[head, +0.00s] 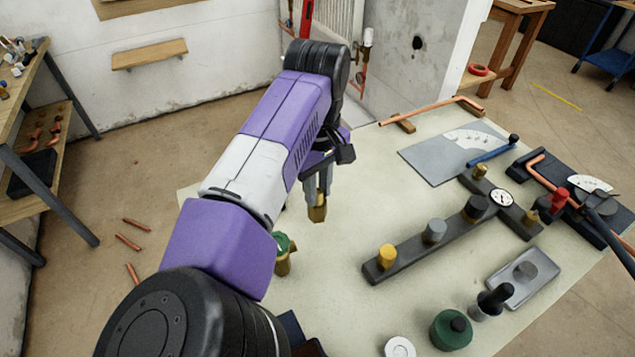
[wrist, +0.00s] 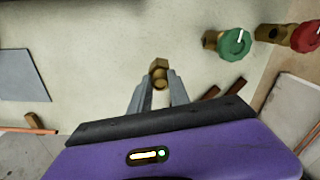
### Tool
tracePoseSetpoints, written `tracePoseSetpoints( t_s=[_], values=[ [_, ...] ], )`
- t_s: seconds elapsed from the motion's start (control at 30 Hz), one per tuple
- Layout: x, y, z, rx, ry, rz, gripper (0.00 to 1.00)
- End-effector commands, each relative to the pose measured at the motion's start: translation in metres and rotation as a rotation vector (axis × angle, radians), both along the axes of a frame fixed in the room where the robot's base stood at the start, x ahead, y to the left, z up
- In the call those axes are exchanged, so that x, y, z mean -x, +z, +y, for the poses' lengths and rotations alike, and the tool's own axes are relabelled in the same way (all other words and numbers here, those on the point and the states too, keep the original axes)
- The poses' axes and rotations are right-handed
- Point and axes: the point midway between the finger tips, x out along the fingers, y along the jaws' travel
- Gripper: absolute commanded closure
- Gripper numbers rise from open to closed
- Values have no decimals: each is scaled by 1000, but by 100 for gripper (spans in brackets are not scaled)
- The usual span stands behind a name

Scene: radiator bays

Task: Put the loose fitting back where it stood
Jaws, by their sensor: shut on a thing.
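My gripper (head: 317,196) is shut on a small brass fitting (head: 317,212) and points down over the pale tabletop. In the wrist view the brass fitting (wrist: 159,68) shows between the two fingertips (wrist: 158,86). I cannot tell whether its lower end touches the table. A brass valve with a green knob (head: 283,245) stands in front of my gripper, partly hidden by my arm; it also shows in the wrist view (wrist: 235,43). A dark manifold bar (head: 410,254) to the right carries yellow, grey and black fittings and a round gauge (head: 502,198).
A grey plate (head: 425,164) with a white dial lies at the back. A tray (head: 505,290) with a grey piece, a green round part (head: 452,330) and a white disc (head: 400,346) lie near the front. A red-knobbed valve (wrist: 303,36) shows in the wrist view.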

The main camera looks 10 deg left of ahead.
Motion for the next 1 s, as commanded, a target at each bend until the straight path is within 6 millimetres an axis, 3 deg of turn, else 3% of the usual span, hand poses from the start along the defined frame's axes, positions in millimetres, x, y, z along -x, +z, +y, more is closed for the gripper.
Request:
tracePoseSetpoints(
  t_s=[0.43,0.87,0.9,1.0],
  values=[
    [-1,-41,0,-1,0,-2,100],
    [-1,-47,0,0,0,-1,100],
    [-1,-47,0,0,0,-1,74],
    [-1,-47,0,0,0,-1,54]
  ],
)
